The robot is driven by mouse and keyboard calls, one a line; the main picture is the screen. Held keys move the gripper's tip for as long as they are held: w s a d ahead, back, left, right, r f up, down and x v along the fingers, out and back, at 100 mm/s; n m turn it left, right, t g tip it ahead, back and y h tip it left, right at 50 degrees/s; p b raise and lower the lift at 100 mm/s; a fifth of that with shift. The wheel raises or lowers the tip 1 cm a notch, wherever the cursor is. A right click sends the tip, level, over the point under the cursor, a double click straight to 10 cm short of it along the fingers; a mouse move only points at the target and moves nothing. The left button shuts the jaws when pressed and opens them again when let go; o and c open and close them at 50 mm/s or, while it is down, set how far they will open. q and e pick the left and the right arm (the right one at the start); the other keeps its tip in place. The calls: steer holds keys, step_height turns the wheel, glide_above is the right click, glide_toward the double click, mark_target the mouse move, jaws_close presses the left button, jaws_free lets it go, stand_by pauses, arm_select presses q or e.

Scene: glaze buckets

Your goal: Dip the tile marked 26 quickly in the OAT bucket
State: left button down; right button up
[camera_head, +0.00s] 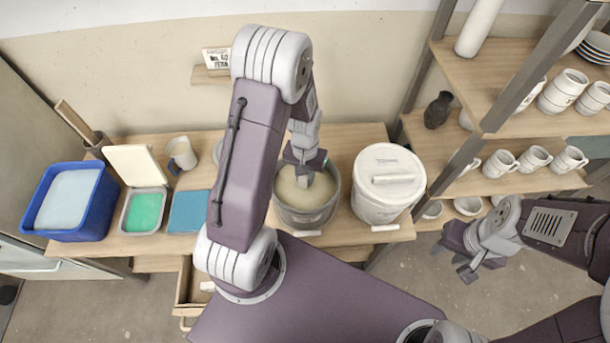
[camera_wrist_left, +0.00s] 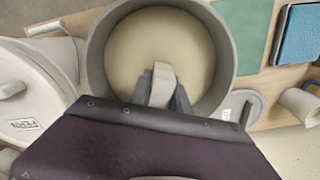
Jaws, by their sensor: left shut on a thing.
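My left gripper (camera_head: 304,176) points down into the open grey bucket (camera_head: 309,216) of cream glaze. In the left wrist view the gripper (camera_wrist_left: 163,92) is shut on a pale grey piece (camera_wrist_left: 161,82), likely the tile. Its number is not readable. The cream glaze (camera_wrist_left: 150,40) lies behind the piece. I cannot tell whether the piece touches the glaze. No OAT label shows on the bucket (camera_wrist_left: 97,62). My right gripper (camera_head: 464,258) is open and empty, away to the right beyond the table.
A lidded white bucket (camera_head: 387,200), labelled FERN in the left wrist view, stands right of the open bucket. To the left are a mug (camera_head: 181,153), a blue pad (camera_head: 189,212), a green tray (camera_head: 144,213) and a blue tub (camera_head: 70,201). A drawer (camera_head: 190,290) stands open below.

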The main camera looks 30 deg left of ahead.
arm_select(q)
step_height(320, 180, up, 8)
steer(key=p, duration=0.7)
steer(key=shift+f, duration=0.2)
